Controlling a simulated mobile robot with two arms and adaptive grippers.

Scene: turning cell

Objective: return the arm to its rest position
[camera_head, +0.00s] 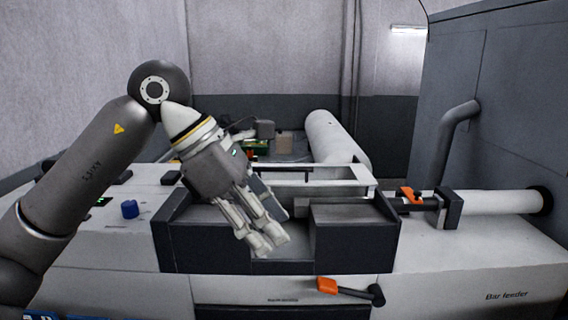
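My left arm comes in from the left and bends at a dark elbow joint. My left gripper (267,244) points down and to the right in front of the open dark-walled bay (177,235) of the machine. Its pale fingers lie close together at the tips, and I see nothing held between them. I cannot tell from this one view whether the fingertips touch the bay. My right gripper is not in view.
A bar feeder (505,260) with a white tube (500,202) stands at right. An orange-and-black handle (328,286) sits on the front. A blue knob (129,209) is on the left panel. A large white cylinder (334,142) lies behind the bay. A grey cabinet (510,100) rises at right.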

